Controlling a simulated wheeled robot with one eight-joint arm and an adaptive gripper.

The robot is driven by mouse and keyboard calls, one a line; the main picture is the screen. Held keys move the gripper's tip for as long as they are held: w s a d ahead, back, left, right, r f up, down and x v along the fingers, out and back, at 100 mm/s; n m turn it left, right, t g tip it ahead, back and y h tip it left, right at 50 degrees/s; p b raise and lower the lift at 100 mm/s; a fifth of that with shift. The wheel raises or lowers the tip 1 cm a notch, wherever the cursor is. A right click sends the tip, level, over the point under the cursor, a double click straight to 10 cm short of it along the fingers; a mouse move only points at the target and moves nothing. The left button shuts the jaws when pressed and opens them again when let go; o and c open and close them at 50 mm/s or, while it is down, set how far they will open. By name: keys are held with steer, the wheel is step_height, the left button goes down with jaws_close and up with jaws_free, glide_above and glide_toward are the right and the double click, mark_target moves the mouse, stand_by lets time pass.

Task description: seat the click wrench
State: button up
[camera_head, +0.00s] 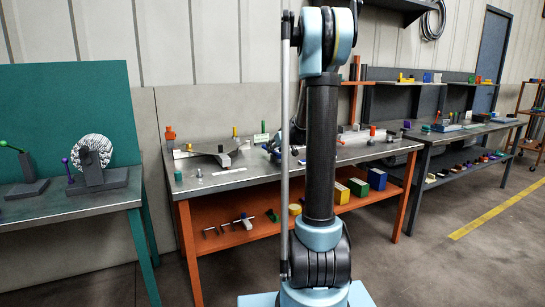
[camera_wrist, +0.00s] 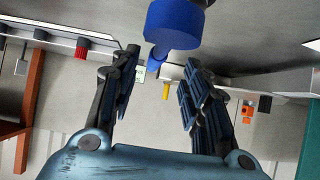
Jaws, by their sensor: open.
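My gripper (camera_wrist: 161,62) is open in the wrist view, one dark finger on each side. A large blue cylinder (camera_wrist: 174,25) with a narrower blue stub is at the top centre, beyond or between the fingertips; I see no contact. I cannot tell whether it belongs to the click wrench. In the head view my arm stands in front of the orange-framed bench (camera_head: 230,179) and hides part of its top. Bluish parts show beside the arm there, too small to tell apart. I cannot identify the click wrench for certain in either view.
A grey angled fixture (camera_head: 222,155) stands on the bench top. An orange block (camera_head: 170,133) and a yellow peg (camera_head: 235,132) stand behind it. A teal bench (camera_head: 75,204) is at the left. A second bench (camera_head: 450,133) is at the right, with open floor before it.

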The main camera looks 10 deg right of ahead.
steer(key=x, duration=0.3)
steer(key=shift+w+d+f, duration=0.1)
steer(key=shift+w+d, duration=0.1)
steer(key=shift+x, duration=0.9)
steer(key=shift+a, duration=0.1)
jaws_close()
